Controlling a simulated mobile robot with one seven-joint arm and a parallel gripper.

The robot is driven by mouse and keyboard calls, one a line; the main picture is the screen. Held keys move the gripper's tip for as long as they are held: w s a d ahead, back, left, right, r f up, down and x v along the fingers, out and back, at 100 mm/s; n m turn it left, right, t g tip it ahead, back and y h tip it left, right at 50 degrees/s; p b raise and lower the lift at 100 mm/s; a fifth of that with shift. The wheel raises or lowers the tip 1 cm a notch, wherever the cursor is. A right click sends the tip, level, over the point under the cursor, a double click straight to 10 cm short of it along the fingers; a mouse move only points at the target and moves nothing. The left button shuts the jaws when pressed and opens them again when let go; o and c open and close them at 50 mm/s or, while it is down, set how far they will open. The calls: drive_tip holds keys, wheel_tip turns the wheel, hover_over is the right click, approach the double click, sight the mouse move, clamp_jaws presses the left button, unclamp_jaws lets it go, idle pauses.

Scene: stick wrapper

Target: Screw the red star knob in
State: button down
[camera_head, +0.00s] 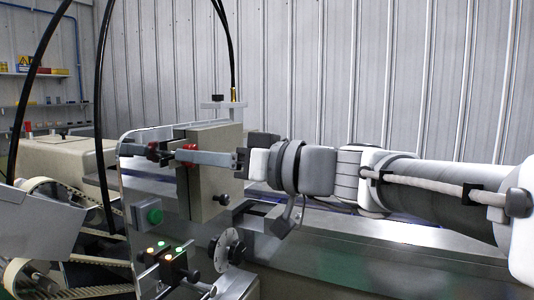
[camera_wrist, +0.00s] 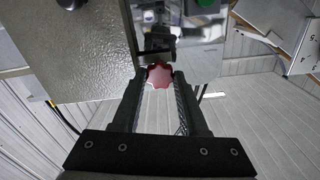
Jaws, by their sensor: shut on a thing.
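The red star knob (camera_wrist: 159,76) sits between the two fingertips of my gripper (camera_wrist: 158,82) in the wrist view. My gripper is shut on it, with a finger on each side. In the head view, red parts of the knob (camera_head: 190,147) show above and below my near finger, which hides its middle. A dark clamp block (camera_head: 154,152) is just left of the knob; it also shows beyond the knob in the wrist view (camera_wrist: 156,40). The knob's threaded shaft is hidden, so I cannot tell how deep it sits.
A beige machine box (camera_head: 215,150) stands close behind my fingers. Black cables (camera_head: 101,110) hang at the left. A metal machine bed (camera_head: 340,240) runs under my arm.

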drive_tip(key=m+p, duration=0.7)
drive_tip(key=m, duration=1)
drive_tip(key=c, duration=0.6)
unclamp_jaws()
drive_tip(key=shift+f+b, duration=0.1)
drive_tip(key=shift+b, duration=0.25)
